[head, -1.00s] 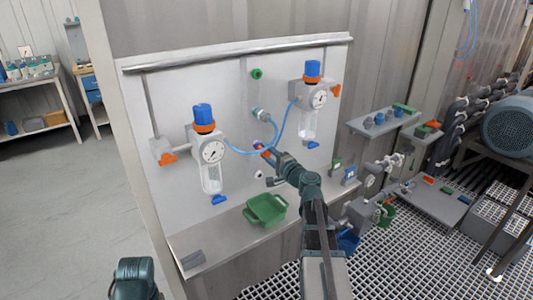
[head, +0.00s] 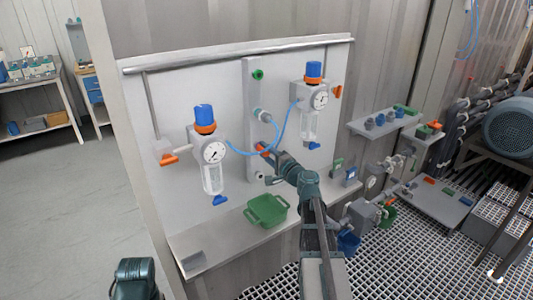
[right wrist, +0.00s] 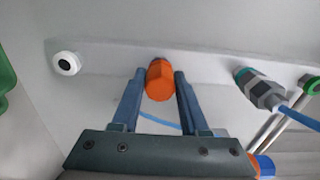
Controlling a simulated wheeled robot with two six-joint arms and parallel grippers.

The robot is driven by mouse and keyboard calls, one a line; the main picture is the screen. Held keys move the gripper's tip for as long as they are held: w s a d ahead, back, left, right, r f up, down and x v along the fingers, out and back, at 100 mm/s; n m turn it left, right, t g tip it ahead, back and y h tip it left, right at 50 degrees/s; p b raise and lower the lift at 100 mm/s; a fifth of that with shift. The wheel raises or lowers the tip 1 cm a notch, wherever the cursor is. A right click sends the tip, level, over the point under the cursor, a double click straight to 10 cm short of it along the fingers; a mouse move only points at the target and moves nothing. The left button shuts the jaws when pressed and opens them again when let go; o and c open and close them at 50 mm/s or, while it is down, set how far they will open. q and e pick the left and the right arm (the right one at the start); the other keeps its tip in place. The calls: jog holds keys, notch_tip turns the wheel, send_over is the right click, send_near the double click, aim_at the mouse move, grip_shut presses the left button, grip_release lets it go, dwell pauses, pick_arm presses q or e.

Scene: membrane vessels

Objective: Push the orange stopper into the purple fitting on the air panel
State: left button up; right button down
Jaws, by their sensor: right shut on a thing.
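The orange stopper (head: 265,150) is in front of the middle strip of the air panel (head: 170,105). My right gripper (right wrist: 161,82) is shut on the stopper, which also shows between its two fingers in the right wrist view (right wrist: 160,80). The stopper's far end points at the strip.
A hose fitting (right wrist: 260,88) with a blue hose is to the right in the wrist view, and a white fitting (right wrist: 67,63) to the left. Two regulators (head: 212,152) (head: 313,100) flank the strip. A green tray (head: 267,211) stands on the ledge below.

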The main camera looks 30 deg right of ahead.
jog(key=shift+c, duration=1.7)
grip_release()
jog(key=shift+s, duration=0.1)
jog(key=s+d, duration=0.1)
jog(key=s, duration=1.2)
jog(key=shift+s, duration=0.3)
jog(key=a+f+n+g+y+p, duration=0.1)
jog(key=a+f+n+g+y, duration=0.2)
jog(key=a, duration=0.7)
jog(key=a+f+n+g+y+p, duration=0.1)
jog(key=a+f+n+g+p, duration=0.25)
jog(key=a, duration=0.55)
jog(key=a+f+n+g+y+b, duration=0.1)
jog(key=a+f+n+g+y, duration=0.2)
jog(key=a+n, duration=0.5)
jog(key=s+a+f+n+g+h+p, duration=0.2)
jog(key=s+a+n+g+h, duration=0.1)
jog(key=s, duration=0.4)
jog(key=s+a+f+n+g+h+p, duration=0.2)
jog(key=s+a+n+g+h, duration=0.1)
jog(key=s+a+g+h, duration=0.3)
jog(key=shift+s+a+f+h, duration=0.2)
jog(key=shift+s+a+h, duration=0.3)
jog(key=shift+s+a, duration=0.45)
